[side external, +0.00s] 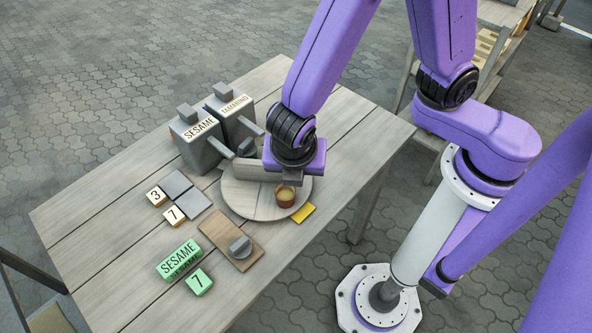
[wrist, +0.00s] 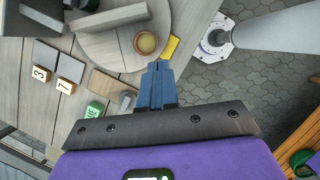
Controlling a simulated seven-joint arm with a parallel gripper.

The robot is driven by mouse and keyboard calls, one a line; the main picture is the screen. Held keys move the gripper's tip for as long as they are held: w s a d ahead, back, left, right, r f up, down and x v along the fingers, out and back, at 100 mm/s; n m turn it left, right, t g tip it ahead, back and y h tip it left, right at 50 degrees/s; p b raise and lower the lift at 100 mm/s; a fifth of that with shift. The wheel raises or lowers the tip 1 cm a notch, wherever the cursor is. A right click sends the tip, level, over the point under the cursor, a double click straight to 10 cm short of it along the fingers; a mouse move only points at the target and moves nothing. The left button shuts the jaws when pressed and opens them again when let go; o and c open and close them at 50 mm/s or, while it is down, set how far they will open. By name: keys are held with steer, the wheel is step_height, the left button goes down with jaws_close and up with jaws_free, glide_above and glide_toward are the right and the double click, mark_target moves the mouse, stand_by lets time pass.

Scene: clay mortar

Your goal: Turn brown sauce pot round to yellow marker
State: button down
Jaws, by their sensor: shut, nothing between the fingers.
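The brown sauce pot (side external: 285,195) is a small round cup with pale contents, standing on the round wooden turntable (side external: 240,206) near its right edge. It also shows in the wrist view (wrist: 146,43). The yellow marker (side external: 303,213) lies flat on the table just outside the turntable's rim, close to the pot; it shows in the wrist view too (wrist: 171,47). A light upright block (side external: 255,171) stands across the turntable. My gripper (wrist: 157,66) is shut and empty, with its blue fingers together. In the side view its fingertips are hidden, so its height above the table is unclear.
Two grey dispensers (side external: 199,140) labelled SESAME and TAMARIND stand at the back left. Tiles 3 (side external: 156,196) and 7 (side external: 174,216) lie beside grey plates. A wooden board with a grey knob (side external: 240,247) and green SESAME (side external: 179,260) and number (side external: 199,282) blocks lie in front.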

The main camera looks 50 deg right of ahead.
steer(key=s+a+f+m+g+y, duration=0.2)
steer(key=s+a+f+m+y, duration=0.4)
steer(key=s+m, duration=0.3)
steer(key=w+d+r+m+t+h, duration=0.2)
steer(key=w+d+m+t+h, duration=0.3)
steer(key=w+d+m+t, duration=0.4)
steer(key=shift+w+d+f+m+g, duration=0.3)
steer(key=shift+w+f, duration=0.45)
steer(key=shift+f, duration=0.6)
steer(key=shift+w+d+f+m+g, duration=0.15)
steer(key=shift+w+d+f+g, duration=0.25)
steer(key=shift+w+f, duration=0.65)
steer(key=shift+w+d+f+m+g, duration=0.25)
steer(key=shift+w+f+g, duration=0.2)
steer(key=shift+f, duration=1.15)
steer(key=shift+w, duration=0.1)
